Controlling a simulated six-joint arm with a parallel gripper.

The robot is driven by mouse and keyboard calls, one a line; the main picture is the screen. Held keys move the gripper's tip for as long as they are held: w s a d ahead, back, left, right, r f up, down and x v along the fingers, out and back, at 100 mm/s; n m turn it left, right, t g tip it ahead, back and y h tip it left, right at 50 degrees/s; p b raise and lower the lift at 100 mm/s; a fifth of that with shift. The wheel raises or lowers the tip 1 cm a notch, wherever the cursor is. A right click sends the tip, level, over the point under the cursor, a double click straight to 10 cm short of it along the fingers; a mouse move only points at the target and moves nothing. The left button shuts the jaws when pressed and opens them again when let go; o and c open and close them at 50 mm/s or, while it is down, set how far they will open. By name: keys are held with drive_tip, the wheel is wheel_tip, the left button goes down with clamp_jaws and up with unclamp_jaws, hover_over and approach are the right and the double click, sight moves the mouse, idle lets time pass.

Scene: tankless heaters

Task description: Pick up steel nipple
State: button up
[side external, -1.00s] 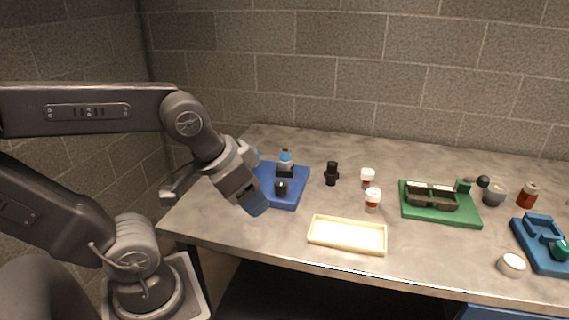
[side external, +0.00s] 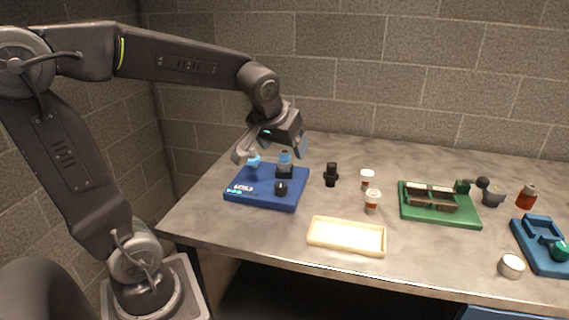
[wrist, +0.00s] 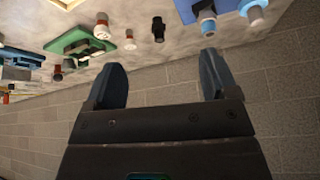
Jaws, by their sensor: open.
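My gripper (wrist: 157,50) is open and empty in the wrist view, with its two dark fingers wide apart. In the side external view my gripper (side external: 301,146) hangs above the back of the blue board, clear of everything. No part can be surely told as the steel nipple. The blue board (side external: 240,201) carries two light-blue-topped fittings (side external: 285,158) and a small dark round part (side external: 281,188). A black fitting (side external: 331,174) stands upright on the table to the right of the board; it also shows in the wrist view (wrist: 158,30).
A cream tray (side external: 346,251) lies near the front edge. Two white-and-red parts (side external: 372,202) stand mid-table. A green fixture (side external: 440,216), a grey cup (side external: 493,196), a red-brown part (side external: 526,197), a pale round cap (side external: 511,266) and a blue fixture (side external: 535,228) occupy the right.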

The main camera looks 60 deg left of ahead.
sight(284, 152)
drive_tip(key=w+a+f+n, duration=0.1)
drive_tip(key=w+a+f, duration=0.2)
drive_tip(key=a, duration=0.3)
drive_tip(key=w+a+f+n+g+y, duration=0.1)
drive_tip(key=w+a+f+n, duration=0.1)
drive_tip(key=w+a+f, duration=0.2)
drive_tip(key=w+a+f+n+y, duration=0.1)
drive_tip(key=w+a+f+n, duration=0.1)
drive_tip(key=a+f, duration=0.3)
drive_tip(key=shift+w+a, duration=0.25)
drive_tip(key=shift+a, duration=0.4)
drive_tip(key=shift+w+a, duration=0.3)
drive_tip(key=shift+a, duration=0.3)
drive_tip(key=shift+w+a, duration=0.25)
drive_tip(key=shift+a, duration=0.4)
drive_tip(key=shift+x, duration=2.75)
drive_tip(key=shift+c, duration=0.4)
drive_tip(key=c, duration=1)
